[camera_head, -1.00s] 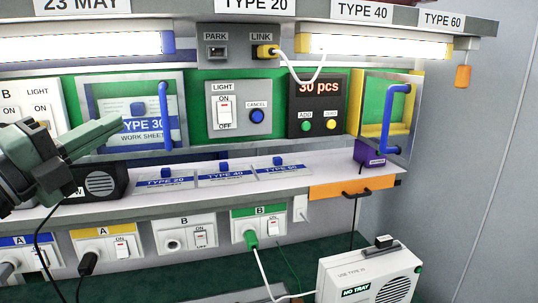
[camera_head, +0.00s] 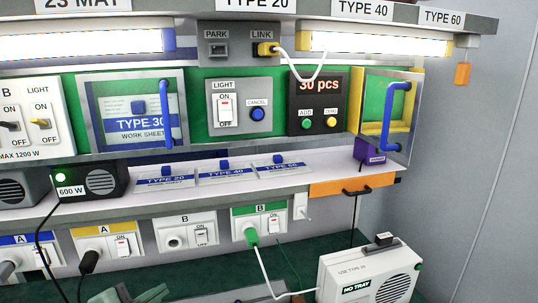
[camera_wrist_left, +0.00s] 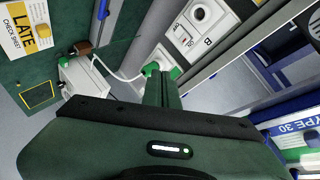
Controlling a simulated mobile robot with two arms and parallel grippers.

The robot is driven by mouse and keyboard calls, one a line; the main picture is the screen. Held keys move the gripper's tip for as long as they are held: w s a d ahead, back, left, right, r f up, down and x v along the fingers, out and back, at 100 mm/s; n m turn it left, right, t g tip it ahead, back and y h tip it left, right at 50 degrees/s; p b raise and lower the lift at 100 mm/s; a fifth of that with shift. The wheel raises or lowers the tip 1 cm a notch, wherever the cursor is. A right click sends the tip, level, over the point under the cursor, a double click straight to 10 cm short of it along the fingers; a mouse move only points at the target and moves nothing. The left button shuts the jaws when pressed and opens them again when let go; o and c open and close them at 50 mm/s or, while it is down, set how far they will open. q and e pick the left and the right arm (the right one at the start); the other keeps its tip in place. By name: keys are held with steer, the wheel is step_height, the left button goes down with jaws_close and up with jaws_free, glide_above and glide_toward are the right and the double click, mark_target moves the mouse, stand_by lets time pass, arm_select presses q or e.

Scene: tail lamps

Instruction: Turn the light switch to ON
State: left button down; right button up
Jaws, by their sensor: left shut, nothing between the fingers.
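A grey panel marked LIGHT holds a white rocker switch (camera_head: 225,109) with ON above and OFF below; I cannot tell which way it is set. A white panel at the far left has a second LIGHT switch, a toggle with a yellow tip (camera_head: 41,123), beside a dark-tipped toggle (camera_head: 9,126) under B. My left gripper (camera_head: 150,294) shows only partly at the bottom edge, well below these switches. In the left wrist view its fingers (camera_wrist_left: 162,88) are shut and empty, near a green plug. The right gripper is not in view.
Both strip lamps (camera_head: 108,41) (camera_head: 375,46) glow. A 600 W box (camera_head: 90,181) with a lit green light stands on the shelf. Sockets, a green plug (camera_head: 251,236) and cables lie below it. A white box marked NO TRAY (camera_head: 372,272) stands at lower right.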

arm_select(q)
steer(key=s+d+f+n+g+y, duration=0.3)
steer(key=s+f+n+g, duration=0.8)
steer(key=s+f, duration=1.35)
steer(key=s+f+b, duration=0.1)
steer(key=s+f, duration=0.2)
steer(key=f, duration=2.4)
steer(key=s+a+f+g, duration=0.1)
steer(key=s+a+f, duration=0.2)
steer(key=s+f, duration=1.2)
steer(key=shift+s+a+f+y+b, duration=0.2)
steer(key=shift+s+y+b, duration=0.15)
steer(key=shift+s, duration=0.3)
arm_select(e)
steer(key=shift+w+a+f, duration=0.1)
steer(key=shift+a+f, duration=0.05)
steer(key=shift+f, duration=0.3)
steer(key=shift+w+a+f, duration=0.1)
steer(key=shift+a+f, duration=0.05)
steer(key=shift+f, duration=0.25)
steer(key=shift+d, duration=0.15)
